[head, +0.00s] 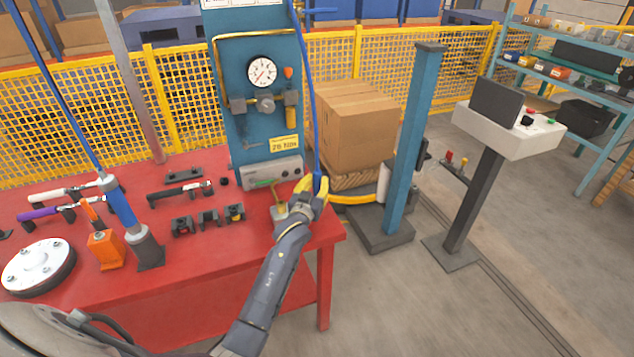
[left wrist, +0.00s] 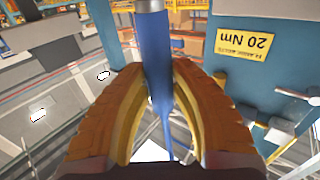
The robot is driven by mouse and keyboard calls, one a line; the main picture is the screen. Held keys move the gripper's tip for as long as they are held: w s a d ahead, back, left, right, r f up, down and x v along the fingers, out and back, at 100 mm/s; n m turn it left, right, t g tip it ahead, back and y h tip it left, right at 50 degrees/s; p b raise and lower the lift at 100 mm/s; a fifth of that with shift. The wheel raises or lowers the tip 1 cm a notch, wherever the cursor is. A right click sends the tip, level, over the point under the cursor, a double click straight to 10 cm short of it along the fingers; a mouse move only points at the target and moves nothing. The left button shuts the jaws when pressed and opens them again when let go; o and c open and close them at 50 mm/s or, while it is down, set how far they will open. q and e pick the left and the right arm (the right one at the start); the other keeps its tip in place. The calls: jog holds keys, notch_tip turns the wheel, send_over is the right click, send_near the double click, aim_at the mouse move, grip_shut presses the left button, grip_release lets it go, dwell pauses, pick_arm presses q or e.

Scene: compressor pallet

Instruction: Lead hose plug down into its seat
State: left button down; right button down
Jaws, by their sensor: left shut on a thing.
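My left gripper (head: 314,190), with yellow fingers, is at the right end of the red table, in front of the blue gauge panel (head: 240,120). It is shut on the blue hose plug (head: 318,184), whose blue hose (head: 310,70) runs up out of the head view. In the left wrist view the fingers (left wrist: 160,95) press on both sides of the plug's blue sleeve (left wrist: 155,50). A metal collar (left wrist: 149,5) shows at the top edge there. The plug's end is cut off, and I cannot make out its seat. My right gripper is not in view.
A blue post (head: 408,150) stands to the right.

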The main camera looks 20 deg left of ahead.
pick_arm(q)
jog(key=shift+f, duration=0.25)
jog(key=c, duration=1.2)
grip_release()
jog(key=shift+o, duration=0.2)
jog(key=shift+f, duration=0.1)
jog(key=shift+s, duration=0.1)
jog(key=s+d, duration=0.1)
jog(key=s, duration=1)
jog(key=shift+s+d, duration=0.2)
jog(key=shift+s, duration=0.15)
